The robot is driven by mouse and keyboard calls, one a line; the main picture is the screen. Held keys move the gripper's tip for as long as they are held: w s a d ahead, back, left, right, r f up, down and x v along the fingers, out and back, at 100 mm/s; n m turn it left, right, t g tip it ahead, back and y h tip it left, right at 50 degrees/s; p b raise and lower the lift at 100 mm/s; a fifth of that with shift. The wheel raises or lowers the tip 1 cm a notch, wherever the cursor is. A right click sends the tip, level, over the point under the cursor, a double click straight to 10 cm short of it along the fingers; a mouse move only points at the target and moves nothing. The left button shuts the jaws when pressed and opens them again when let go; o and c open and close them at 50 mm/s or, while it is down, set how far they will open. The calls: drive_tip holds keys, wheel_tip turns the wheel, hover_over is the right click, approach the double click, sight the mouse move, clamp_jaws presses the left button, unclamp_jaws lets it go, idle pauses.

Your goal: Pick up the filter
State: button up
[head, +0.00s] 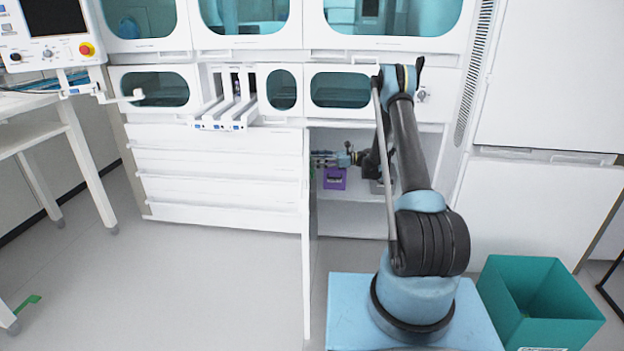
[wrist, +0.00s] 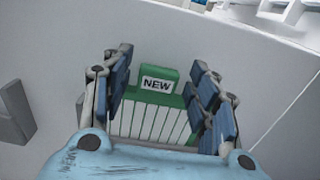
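The filter (wrist: 158,122) shows in the wrist view as a green block with white pleats and a raised tab marked NEW. It lies between the fingers of my gripper (wrist: 162,85). The fingers stand wide apart, one along each side, and partly hide the filter's side edges. Contact between the fingers and the filter cannot be made out. In the head view my gripper (head: 326,159) points left inside the open lower cabinet, above a small purple box (head: 334,183).
The cabinet's shelf (head: 348,214) lies below the arm, and the open door (head: 306,240) stands at its left. White drawers (head: 220,165) are left of the opening. A teal bin (head: 540,300) stands at right.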

drive_tip(key=c, duration=0.9)
